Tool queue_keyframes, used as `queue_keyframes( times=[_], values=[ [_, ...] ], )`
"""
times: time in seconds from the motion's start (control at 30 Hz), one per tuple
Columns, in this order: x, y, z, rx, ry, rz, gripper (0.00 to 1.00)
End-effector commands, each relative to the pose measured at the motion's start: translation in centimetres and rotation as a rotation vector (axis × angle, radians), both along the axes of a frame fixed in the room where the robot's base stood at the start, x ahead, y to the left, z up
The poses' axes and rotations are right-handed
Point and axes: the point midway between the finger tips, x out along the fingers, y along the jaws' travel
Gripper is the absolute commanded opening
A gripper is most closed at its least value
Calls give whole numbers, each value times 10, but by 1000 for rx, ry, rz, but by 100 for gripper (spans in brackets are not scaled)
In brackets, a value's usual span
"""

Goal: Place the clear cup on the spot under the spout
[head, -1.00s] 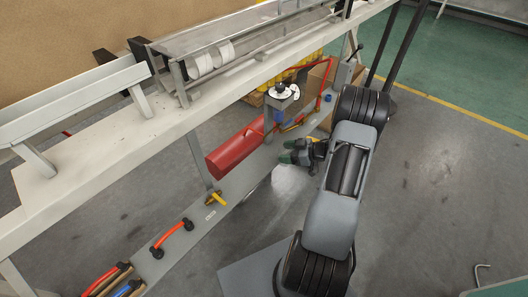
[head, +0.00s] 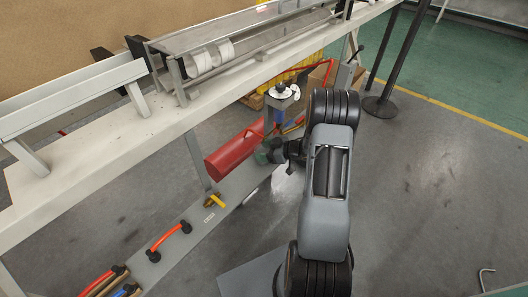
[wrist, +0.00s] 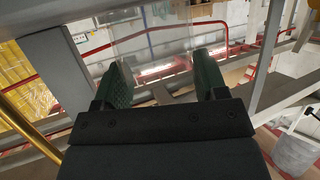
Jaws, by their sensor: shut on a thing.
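I cannot make out the cup in the head view. A fixture with a black knob and white handle (head: 284,91) stands above and behind my gripper. I cannot tell which part is the spout, and the spot under it is not clearly visible.
The white bench beam (head: 120,145) runs above. Open floor lies to the right.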

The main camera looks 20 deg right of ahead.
Motion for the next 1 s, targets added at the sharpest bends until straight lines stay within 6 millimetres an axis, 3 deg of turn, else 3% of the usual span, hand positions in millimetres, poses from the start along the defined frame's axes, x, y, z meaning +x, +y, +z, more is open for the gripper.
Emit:
queue_keyframes(
  times=[0.33,0.37,0.6,1.0],
  values=[
    [0,0,-3,0,-1,1,43],
    [0,0,-3,-1,-2,1,68],
    [0,0,-2,0,-2,2,91],
    [-5,-6,6,0,-1,-2,92]
  ],
)
